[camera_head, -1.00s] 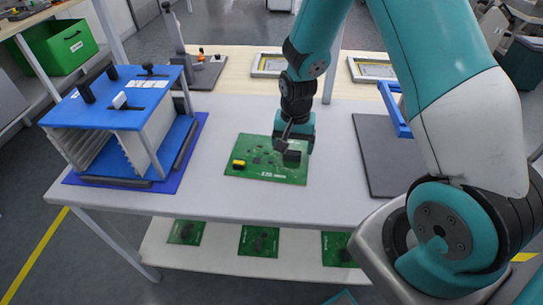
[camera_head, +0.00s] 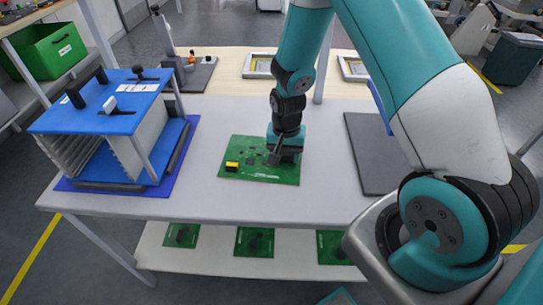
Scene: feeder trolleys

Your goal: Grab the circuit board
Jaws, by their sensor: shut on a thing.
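A green circuit board (camera_head: 252,175) with a yellow part at its left lies on, or just above, the middle of the grey table top. My gripper (camera_head: 279,158) points down over the right part of the board. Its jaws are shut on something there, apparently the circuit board. The fingertips and the contact are small and partly hidden by the gripper body.
A blue rack (camera_head: 110,112) stands on a blue mat at the left of the table (camera_head: 212,208). A dark grey mat (camera_head: 368,150) lies at the right. More green boards (camera_head: 254,242) lie on the lower shelf. A green bin (camera_head: 45,50) is at the far left.

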